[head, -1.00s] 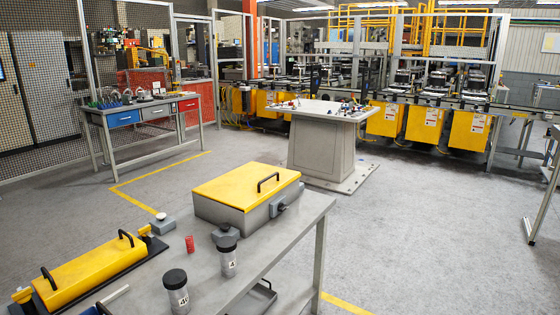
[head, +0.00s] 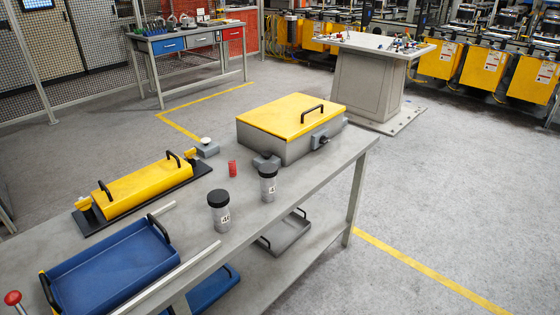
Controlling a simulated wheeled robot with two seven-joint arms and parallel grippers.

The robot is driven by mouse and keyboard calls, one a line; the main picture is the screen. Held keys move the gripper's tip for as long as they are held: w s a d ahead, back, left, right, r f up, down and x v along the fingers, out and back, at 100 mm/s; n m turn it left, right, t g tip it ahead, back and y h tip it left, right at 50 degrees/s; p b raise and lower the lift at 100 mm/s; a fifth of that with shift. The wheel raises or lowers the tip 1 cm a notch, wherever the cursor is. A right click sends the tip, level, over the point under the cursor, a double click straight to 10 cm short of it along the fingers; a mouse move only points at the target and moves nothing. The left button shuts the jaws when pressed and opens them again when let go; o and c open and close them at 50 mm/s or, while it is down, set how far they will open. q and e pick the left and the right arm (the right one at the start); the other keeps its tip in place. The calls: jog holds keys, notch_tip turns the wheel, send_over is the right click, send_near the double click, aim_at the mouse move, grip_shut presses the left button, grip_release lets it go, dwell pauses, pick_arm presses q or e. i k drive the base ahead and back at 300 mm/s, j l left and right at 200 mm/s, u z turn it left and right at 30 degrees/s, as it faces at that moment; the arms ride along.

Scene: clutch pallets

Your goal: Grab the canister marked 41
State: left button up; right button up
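Two clear grey canisters with black lids stand upright on the grey workbench (head: 318,180) in the head view. The nearer canister (head: 220,222) has a white label that starts with a 4; its second digit is hard to read and may be 0. The farther canister (head: 268,192) stands to its right, close to the grey box; its label also shows a 4, and the rest is turned out of sight. I cannot tell for certain which one is marked 41. Neither of my grippers is in view.
A yellow-lidded grey box (head: 292,128) stands behind the canisters. A small red cylinder (head: 232,169) is nearby. A yellow handled unit (head: 150,183) and a blue tray (head: 115,268) occupy the left. Bench space right of the canisters is clear.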

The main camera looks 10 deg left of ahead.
aim_at(268, 186)
jog(key=i+l+u, duration=0.3)
jog(key=i+l, duration=0.15)
jog(key=i+l+u, duration=0.15)
jog(key=l, duration=0.3)
jog(key=i+l+u, duration=0.15)
jog(key=l, duration=0.2)
jog(key=i+l+u, duration=0.15)
jog(key=i+l, duration=0.1)
jog(key=l, duration=0.1)
